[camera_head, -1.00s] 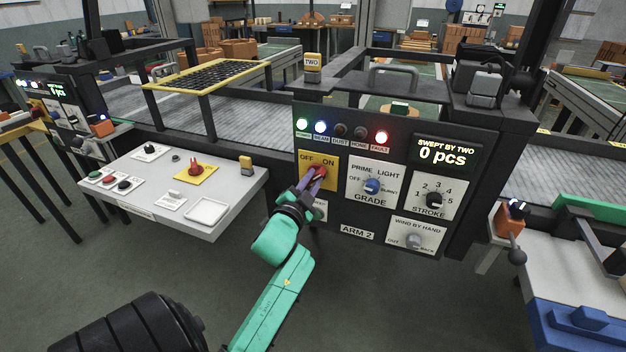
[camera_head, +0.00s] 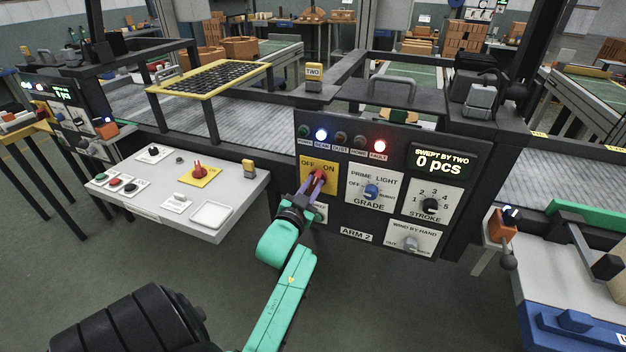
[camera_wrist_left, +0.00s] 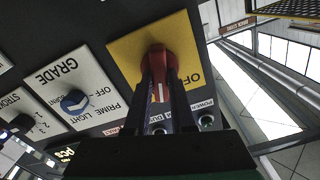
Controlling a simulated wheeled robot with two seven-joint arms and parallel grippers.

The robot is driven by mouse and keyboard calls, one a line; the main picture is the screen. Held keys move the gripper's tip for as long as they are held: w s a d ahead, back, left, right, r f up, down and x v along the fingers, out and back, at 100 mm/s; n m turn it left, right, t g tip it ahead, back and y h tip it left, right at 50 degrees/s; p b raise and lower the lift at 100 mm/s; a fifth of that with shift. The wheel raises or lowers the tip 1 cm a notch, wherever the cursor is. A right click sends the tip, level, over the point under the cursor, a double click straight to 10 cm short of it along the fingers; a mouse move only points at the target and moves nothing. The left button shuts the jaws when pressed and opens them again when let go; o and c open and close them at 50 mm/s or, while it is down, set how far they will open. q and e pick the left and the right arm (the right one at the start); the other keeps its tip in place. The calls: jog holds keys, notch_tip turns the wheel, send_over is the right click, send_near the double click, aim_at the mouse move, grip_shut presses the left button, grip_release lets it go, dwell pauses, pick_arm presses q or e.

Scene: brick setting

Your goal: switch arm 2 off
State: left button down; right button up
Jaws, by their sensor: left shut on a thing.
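The ARM 2 panel (camera_head: 357,235) faces me in the head view. Its red rotary switch (camera_head: 318,179) sits on a yellow OFF/ON plate (camera_head: 306,177). The switch also shows in the wrist view (camera_wrist_left: 158,66), with a white line on its handle. My left gripper (camera_head: 317,185) is shut on the switch handle, with its two dark fingers (camera_wrist_left: 166,100) either side in the wrist view. The fingers hide part of the plate, so the exact handle angle is hard to read. The POWER lamp (camera_head: 303,131) is dark. My right gripper is not in view.
On the panel, the BEAM lamp (camera_head: 321,135) and red FAULT lamp (camera_head: 379,146) are lit. Grade (camera_head: 371,191) and stroke (camera_head: 430,205) knobs sit right of the switch. A side desk (camera_head: 232,204) at left carries another red knob (camera_head: 199,172). Floor below is clear.

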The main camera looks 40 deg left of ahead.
pick_arm(q)
jog(key=n+p, duration=0.2)
jog(key=n, duration=0.1)
jog(key=shift+r+n+p, duration=0.25)
jog(key=shift+n+p, duration=0.15)
jog(key=n+p, duration=0.2)
jog(key=n, duration=0.1)
jog(key=shift+a+n+p, duration=0.1)
jog(key=shift+n+p, duration=0.2)
jog(key=shift+f+n+p, duration=0.1)
jog(key=shift+n+p, duration=0.65)
jog(key=shift+n, duration=0.45)
jog(key=shift+f+n+p, duration=0.15)
jog(key=shift+n+p, duration=0.45)
jog(key=shift+n, duration=0.7)
jog(key=c, duration=0.8)
grip_release()
jog(key=shift+f, duration=0.1)
jog(key=shift+o, duration=0.2)
